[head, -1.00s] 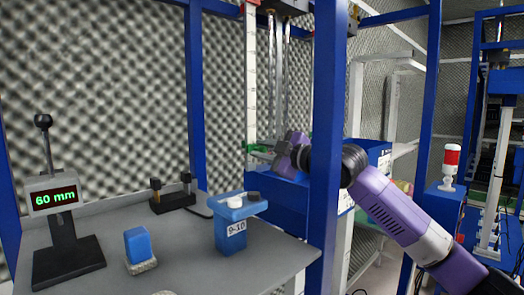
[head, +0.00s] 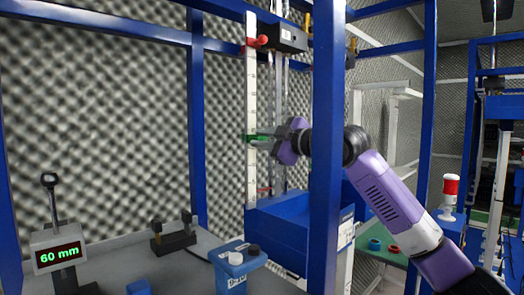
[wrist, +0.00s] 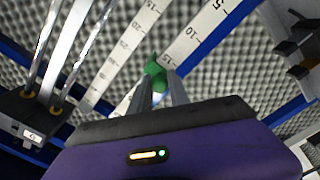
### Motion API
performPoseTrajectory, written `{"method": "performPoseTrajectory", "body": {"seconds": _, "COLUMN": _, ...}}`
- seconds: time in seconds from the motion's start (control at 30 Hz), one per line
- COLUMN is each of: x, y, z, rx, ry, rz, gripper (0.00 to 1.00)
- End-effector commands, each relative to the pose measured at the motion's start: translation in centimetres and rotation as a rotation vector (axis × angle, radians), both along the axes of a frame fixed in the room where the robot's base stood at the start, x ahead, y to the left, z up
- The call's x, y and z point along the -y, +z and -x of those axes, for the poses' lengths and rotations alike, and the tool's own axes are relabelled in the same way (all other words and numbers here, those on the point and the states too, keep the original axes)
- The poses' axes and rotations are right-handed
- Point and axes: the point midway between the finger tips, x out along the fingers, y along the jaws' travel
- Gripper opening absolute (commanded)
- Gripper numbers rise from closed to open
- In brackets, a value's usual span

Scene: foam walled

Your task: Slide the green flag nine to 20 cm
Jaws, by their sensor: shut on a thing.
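The green flag (head: 254,138) sits on the tall white scale (head: 251,90), about midway up its visible length. In the wrist view the green flag (wrist: 154,70) is at the fingertips, next to the printed 15 mark; its exact reading cannot be told. My gripper (head: 274,141) is shut on the flag from the right. In the wrist view my gripper (wrist: 160,86) has both fingers closed at the flag, partly covering it.
A red marker (head: 262,40) is near the scale's top. A blue post (head: 326,150) stands in front of my arm. A blue box (head: 290,232) lies below. A display (head: 58,256) reads 60 mm.

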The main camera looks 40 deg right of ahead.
Motion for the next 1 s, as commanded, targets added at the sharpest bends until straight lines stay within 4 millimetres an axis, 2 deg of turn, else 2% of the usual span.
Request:
{"method": "performPoseTrajectory", "body": {"seconds": 0.03, "x": 0.0, "y": 0.79, "z": 0.02, "rx": 0.003, "ry": 0.0, "rz": 0.0, "gripper": 0.0}}
{"method": "performPoseTrajectory", "body": {"seconds": 0.1, "x": 0.01, "y": 1.15, "z": 0.04, "rx": 0.004, "ry": 0.0, "rz": 0.001, "gripper": 0.0}}
{"method": "performPoseTrajectory", "body": {"seconds": 0.47, "x": 0.03, "y": 1.24, "z": 0.05, "rx": 0.002, "ry": 0.0, "rz": 0.001, "gripper": 0.0}}
{"method": "performPoseTrajectory", "body": {"seconds": 0.5, "x": 0.03, "y": 1.23, "z": 0.04, "rx": 0.002, "ry": 0.0, "rz": 0.001, "gripper": 0.24}}
{"method": "performPoseTrajectory", "body": {"seconds": 0.6, "x": 0.03, "y": 1.21, "z": 0.04, "rx": 0.002, "ry": 0.0, "rz": 0.001, "gripper": 0.44}}
{"method": "performPoseTrajectory", "body": {"seconds": 1.0, "x": 0.09, "y": 1.02, "z": 0.54, "rx": 0.001, "ry": -0.001, "rz": 0.0, "gripper": 0.44}}
